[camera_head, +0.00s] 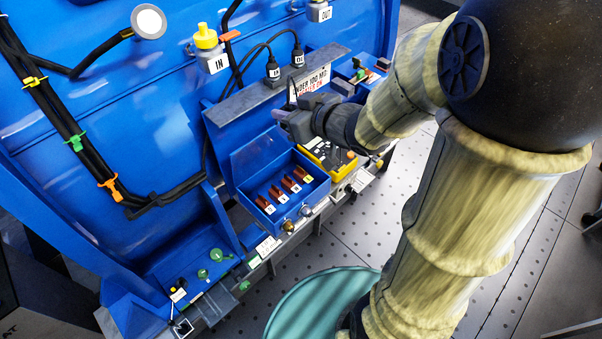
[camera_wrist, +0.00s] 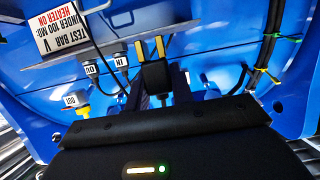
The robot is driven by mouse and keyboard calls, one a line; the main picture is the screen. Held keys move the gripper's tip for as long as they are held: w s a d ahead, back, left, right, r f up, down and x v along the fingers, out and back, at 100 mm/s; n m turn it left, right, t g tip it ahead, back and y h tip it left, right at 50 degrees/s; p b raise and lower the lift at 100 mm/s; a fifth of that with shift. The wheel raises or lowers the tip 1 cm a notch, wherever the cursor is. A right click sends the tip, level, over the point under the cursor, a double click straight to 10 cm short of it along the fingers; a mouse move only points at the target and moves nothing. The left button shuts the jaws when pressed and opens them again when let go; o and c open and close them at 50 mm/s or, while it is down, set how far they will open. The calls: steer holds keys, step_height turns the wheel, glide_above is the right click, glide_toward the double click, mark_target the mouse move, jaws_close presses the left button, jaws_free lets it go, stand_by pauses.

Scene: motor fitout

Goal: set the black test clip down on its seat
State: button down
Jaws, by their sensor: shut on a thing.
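My gripper (camera_head: 290,120) is at the front of the blue machine, below the grey test bar (camera_head: 250,98) and above the terminal box. It is shut on the black test clip (camera_wrist: 155,75), which shows in the wrist view with two gold prongs pointing away from the gripper, towards the grey bar (camera_wrist: 185,28). A cable end shows at the clip's base. In the head view the clip is too small and hidden by the gripper to make out clearly. I cannot tell which spot is its seat.
An open blue box (camera_head: 318,196) with several brown terminals stands below my gripper. A yellow-framed tester (camera_head: 318,150) sits to its right, partly behind my arm. Two labelled black plugs (camera_head: 272,70) (camera_head: 297,55) with cables stand at the bar, next to a white sign (camera_head: 312,82).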

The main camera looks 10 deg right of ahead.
stand_by(0.4)
steer(key=w+d+f+m+t+h, duration=0.1)
steer(key=w+f, duration=0.3)
steer(key=f, duration=0.3)
steer(key=w+d+f+m+h, duration=0.1)
steer(key=w+f+m+h, duration=0.1)
steer(key=w+f, duration=0.3)
steer(key=s+d+f+m+h, duration=0.1)
steer(key=d+f+m+h, duration=0.1)
steer(key=f, duration=0.8)
steer(key=s+d+f+m+t+h, duration=0.1)
steer(key=d+f, duration=0.3)
steer(key=f, duration=0.5)
steer(key=shift+s+f+m+h, duration=0.35)
steer(key=shift+m+h, duration=0.05)
steer(key=shift+h, duration=0.3)
